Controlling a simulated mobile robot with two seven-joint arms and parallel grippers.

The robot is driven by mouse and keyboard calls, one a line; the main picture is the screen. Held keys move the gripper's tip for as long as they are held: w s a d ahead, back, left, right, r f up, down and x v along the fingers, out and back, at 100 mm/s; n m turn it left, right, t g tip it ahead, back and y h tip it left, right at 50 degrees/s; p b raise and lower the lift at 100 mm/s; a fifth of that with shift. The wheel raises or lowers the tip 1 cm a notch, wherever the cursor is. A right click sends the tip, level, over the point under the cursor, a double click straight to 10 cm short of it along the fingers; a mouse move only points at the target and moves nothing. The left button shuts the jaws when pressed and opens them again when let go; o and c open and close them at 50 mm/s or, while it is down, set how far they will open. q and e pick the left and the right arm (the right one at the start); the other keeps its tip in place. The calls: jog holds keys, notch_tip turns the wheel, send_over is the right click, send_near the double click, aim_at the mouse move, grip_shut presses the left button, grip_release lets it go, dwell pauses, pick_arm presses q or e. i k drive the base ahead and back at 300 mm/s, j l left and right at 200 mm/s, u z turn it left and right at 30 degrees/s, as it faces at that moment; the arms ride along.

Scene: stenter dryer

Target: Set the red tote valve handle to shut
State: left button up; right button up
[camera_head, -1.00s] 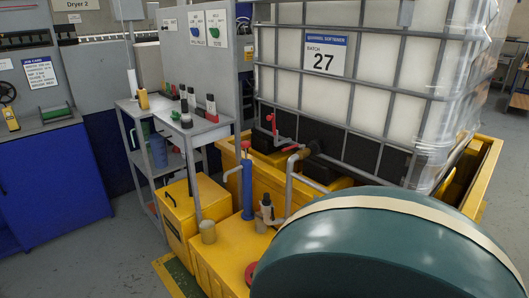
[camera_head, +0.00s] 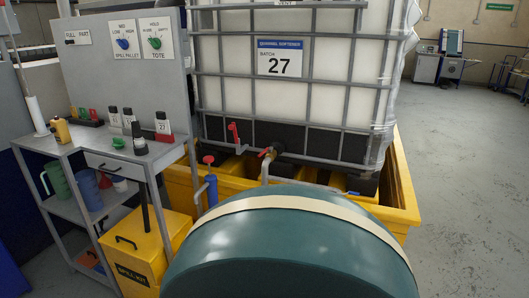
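The white caged tote (camera_head: 300,80) marked BATCH 27 stands in a yellow spill pallet (camera_head: 405,195). Low on its front is a brass valve with a small red handle (camera_head: 265,152) and a grey pipe bending down. Just left, a red lever (camera_head: 233,132) stands upright on a grey pipe. I cannot tell for certain which is the tote valve handle, or its setting. Neither of my grippers is in view.
A large dark green rounded shape (camera_head: 290,255) with a cream band hides the pallet's lower front. Left are a blue pump with a red top (camera_head: 209,160), a yellow spill kit box (camera_head: 140,255) and a grey bench (camera_head: 100,148). Open floor (camera_head: 460,150) lies right.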

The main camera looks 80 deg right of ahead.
aim_at(270, 148)
jog(key=i+l+z, duration=0.1)
jog(key=i+z, duration=0.7)
jog(key=i+j+z, duration=0.2)
jog(key=i+z, duration=0.2)
